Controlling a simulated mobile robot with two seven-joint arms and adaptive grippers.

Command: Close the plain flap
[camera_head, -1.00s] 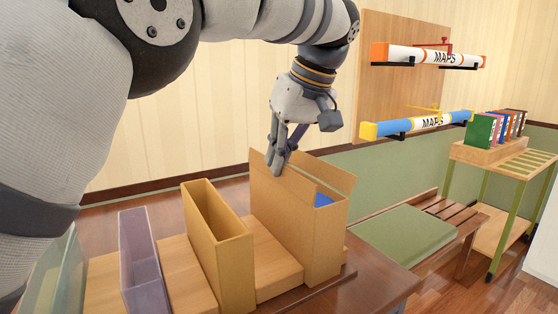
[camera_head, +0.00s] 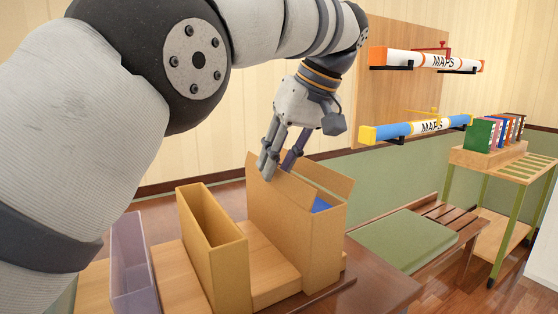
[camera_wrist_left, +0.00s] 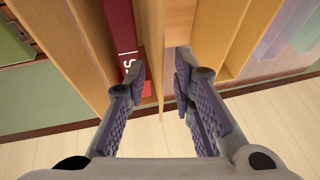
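The tan cardboard box (camera_head: 307,240) stands on the wooden bench with its top open. One raised flap (camera_head: 281,186) slopes up on its left side and another (camera_head: 329,174) on its right; I cannot tell any marking on either. Something blue (camera_head: 321,205) shows inside. My left gripper (camera_head: 281,160) is at the box top by the left flap, its fingers apart. In the left wrist view the open fingers (camera_wrist_left: 158,88) have a thin tan board edge (camera_wrist_left: 160,50) between them, and a red spine (camera_wrist_left: 124,35) lies left of it. Contact is unclear. My right gripper is out of view.
An open, narrow tan box (camera_head: 215,245) and a clear purple holder (camera_head: 131,265) stand left of the box. Map tubes (camera_head: 425,127) hang on the wall board. A green-topped bench (camera_head: 402,238) and a cart with books (camera_head: 490,150) stand right.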

